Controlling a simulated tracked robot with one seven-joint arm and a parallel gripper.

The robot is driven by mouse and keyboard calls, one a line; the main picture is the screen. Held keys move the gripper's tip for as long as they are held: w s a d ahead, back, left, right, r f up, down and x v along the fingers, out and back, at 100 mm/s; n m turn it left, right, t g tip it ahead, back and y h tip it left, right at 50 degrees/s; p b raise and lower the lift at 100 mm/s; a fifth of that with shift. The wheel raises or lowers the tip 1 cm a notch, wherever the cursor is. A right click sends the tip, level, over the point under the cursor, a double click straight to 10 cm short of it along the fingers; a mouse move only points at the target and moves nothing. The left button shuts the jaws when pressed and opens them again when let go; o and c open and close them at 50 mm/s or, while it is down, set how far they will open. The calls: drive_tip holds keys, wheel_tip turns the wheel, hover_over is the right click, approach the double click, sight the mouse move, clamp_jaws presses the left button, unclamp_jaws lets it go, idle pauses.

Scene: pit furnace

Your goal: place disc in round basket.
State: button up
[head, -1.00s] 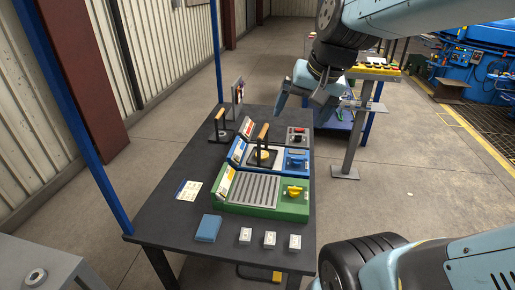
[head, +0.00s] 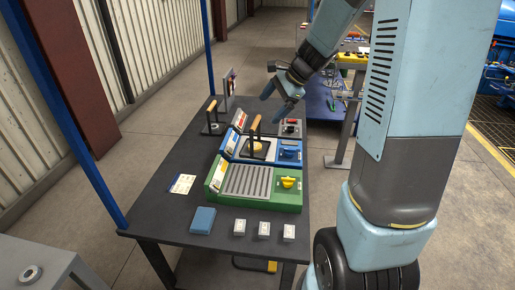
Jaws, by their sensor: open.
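Two small carriers with wooden handles stand on the dark table. One, with a dark round-looking base (head: 213,129), is at the table's far left. The other, a dark holder (head: 265,157), sits on the blue unit, with a pale tan disc-shaped piece (head: 257,149) in it. Which carrier is the round basket is hard to tell at this size. A grey ring-like disc (head: 30,273) lies on a grey stand at the lower left. My gripper (head: 273,108) is open and empty, angled down-left above the far right part of the table, apart from both carriers.
The dark table (head: 160,205) holds a green unit (head: 215,197) with a slatted top and yellow knob, a blue unit (head: 289,158) and a grey control unit (head: 290,129). A blue book (head: 203,220), a paper card (head: 182,184) and three white blocks (head: 264,230) lie nearer. A blue post rises at the left.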

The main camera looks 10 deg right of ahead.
drive_tip(key=w+d+f+m+t, duration=0.1)
drive_tip(key=w+d+f+m, duration=0.2)
drive_tip(key=w+f+m, duration=0.35)
drive_tip(key=w+d+f+m, duration=0.3)
drive_tip(key=w+d+f, duration=0.1)
drive_tip(key=f, duration=0.5)
approach(257, 146)
drive_tip(key=a+f, duration=0.1)
drive_tip(key=w+f, duration=0.1)
drive_tip(key=shift+a+f+y, duration=0.25)
drive_tip(key=shift+a+y, duration=0.15)
drive_tip(key=shift+x, duration=2.5)
drive_tip(key=shift+d+f, duration=0.15)
drive_tip(key=shift+d+f, duration=0.1)
drive_tip(key=c, duration=1.4)
drive_tip(key=shift+c, duration=0.7)
